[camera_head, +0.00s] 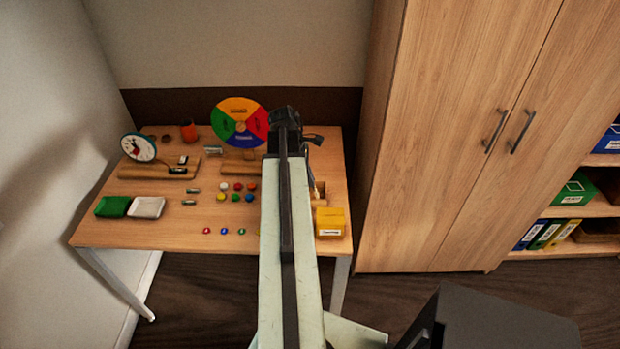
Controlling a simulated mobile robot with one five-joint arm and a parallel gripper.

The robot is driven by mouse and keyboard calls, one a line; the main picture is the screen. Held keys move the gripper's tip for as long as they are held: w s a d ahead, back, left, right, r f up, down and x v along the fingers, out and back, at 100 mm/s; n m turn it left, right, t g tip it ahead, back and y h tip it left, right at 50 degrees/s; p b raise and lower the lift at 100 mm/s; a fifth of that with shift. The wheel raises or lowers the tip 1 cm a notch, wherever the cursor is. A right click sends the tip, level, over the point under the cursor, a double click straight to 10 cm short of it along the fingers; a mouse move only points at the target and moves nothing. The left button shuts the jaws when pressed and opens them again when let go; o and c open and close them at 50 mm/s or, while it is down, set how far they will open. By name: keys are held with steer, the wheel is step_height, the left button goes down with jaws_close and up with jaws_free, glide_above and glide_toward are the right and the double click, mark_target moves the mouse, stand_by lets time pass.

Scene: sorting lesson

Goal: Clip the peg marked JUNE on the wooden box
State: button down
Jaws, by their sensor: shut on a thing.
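My gripper (313,140) is at the far right part of the table, at the end of my arm, mostly dark and small in the view. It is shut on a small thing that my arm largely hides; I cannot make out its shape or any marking. A thin pale piece (312,178) shows just below the gripper, beside the arm. A small wooden box (320,188) shows partly at the arm's right edge; the rest is hidden. No JUNE marking is readable.
A tall cupboard (450,140) stands right of the table.

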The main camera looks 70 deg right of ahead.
mark_target(314, 190)
steer(key=shift+f, duration=0.2)
stand_by(0.7)
steer(key=shift+s+d+f+b, duration=0.1)
steer(key=shift+s+f+b, duration=0.1)
steer(key=shift+f+b, duration=0.5)
steer(key=shift+s+f+b, duration=0.25)
steer(key=shift+f+b, duration=0.4)
steer(key=shift+b, duration=0.2)
steer(key=c, duration=1.5)
jaws_free()
steer(key=shift+r, duration=0.1)
